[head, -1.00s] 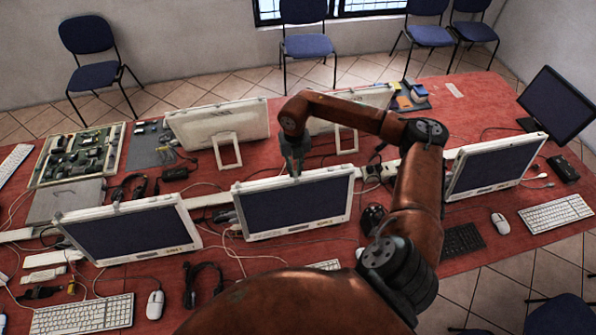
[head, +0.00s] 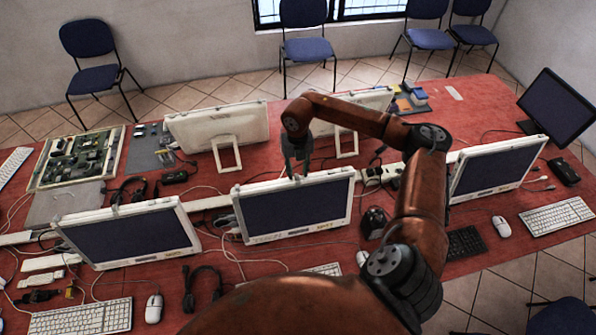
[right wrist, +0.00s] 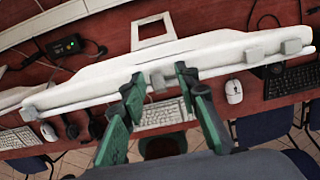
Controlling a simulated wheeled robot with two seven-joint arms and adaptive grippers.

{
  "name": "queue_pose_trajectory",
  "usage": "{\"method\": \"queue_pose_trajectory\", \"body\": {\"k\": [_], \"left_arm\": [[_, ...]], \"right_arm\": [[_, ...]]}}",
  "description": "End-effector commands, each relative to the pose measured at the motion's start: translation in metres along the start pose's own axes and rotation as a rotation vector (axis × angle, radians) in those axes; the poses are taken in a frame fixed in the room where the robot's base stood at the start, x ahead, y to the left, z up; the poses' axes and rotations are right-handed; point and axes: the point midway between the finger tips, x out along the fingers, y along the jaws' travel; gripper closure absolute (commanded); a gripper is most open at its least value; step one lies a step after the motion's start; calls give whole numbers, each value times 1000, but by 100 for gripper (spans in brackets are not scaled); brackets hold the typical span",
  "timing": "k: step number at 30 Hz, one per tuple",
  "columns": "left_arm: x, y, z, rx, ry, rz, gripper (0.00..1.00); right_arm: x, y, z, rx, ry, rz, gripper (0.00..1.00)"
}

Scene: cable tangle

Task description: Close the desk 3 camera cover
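The middle front monitor (head: 295,208) stands upright on the red table, with a pale frame and dark screen. My right gripper (head: 297,174) points down at the middle of its top edge. In the right wrist view the two green fingers (right wrist: 158,82) are open, one to each side of a small grey block (right wrist: 158,80) on the monitor's top edge (right wrist: 90,92). This block looks like the camera cover; I cannot tell whether it is open or closed, or whether a finger touches it. No desk number is readable. My left gripper is not in view.
Other monitors stand at the left (head: 130,236), right (head: 495,168) and behind (head: 218,126). A white cable strip (head: 205,203) runs behind the front monitors. Keyboards (head: 82,316), mice and loose cables lie around.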

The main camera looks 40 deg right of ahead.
Motion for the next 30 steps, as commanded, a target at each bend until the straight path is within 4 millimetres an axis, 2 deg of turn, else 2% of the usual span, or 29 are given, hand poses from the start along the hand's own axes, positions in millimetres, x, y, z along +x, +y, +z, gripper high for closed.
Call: {"method": "queue_pose_trajectory", "body": {"k": [5, 12, 18, 23, 30], "left_arm": [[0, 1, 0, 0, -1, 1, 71], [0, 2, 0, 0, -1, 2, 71], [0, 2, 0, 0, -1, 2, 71], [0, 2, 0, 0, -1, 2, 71], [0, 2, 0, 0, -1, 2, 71]], "right_arm": [[-25, 0, 1, 0, -4, 1, 71], [-76, 0, 1, 1, -4, 0, 71], [-106, 0, 1, 1, -3, 0, 71], [-117, 0, 1, 2, -1, 0, 71], [-118, 0, 1, 2, -1, 0, 71]]}}
